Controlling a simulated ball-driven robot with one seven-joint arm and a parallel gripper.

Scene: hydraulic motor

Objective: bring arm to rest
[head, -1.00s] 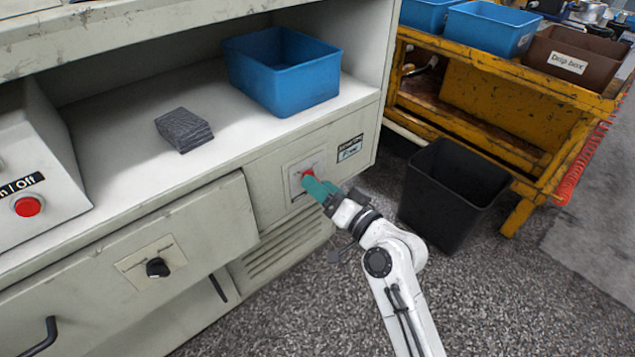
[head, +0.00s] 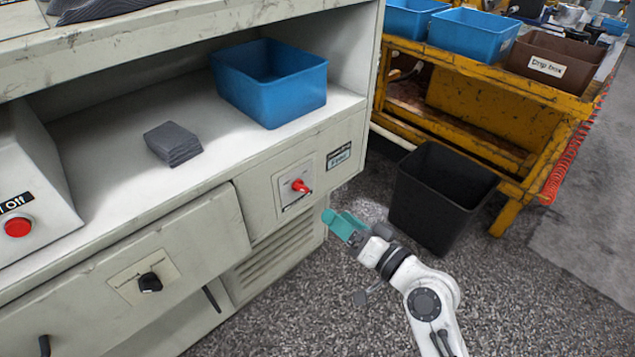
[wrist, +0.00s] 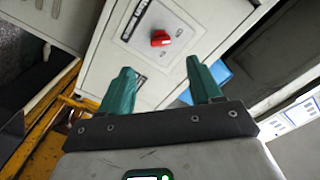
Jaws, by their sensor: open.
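My gripper (head: 343,222) has teal fingers and is in front of the grey cabinet, below and to the right of the red rotary switch (head: 301,186). It is open and empty, apart from the switch. In the wrist view my gripper (wrist: 163,88) shows its two fingers spread wide. The red switch (wrist: 160,38) is ahead of the gap between them, on its light panel. My white arm reaches in from the bottom right of the head view.
A black bin (head: 440,200) stands on the floor close to the right of my gripper. A yellow cart (head: 490,105) is behind it. The cabinet (head: 262,200) is to the left, with a blue box (head: 268,95) and dark cloths (head: 173,143) on its shelf. Speckled floor in front is clear.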

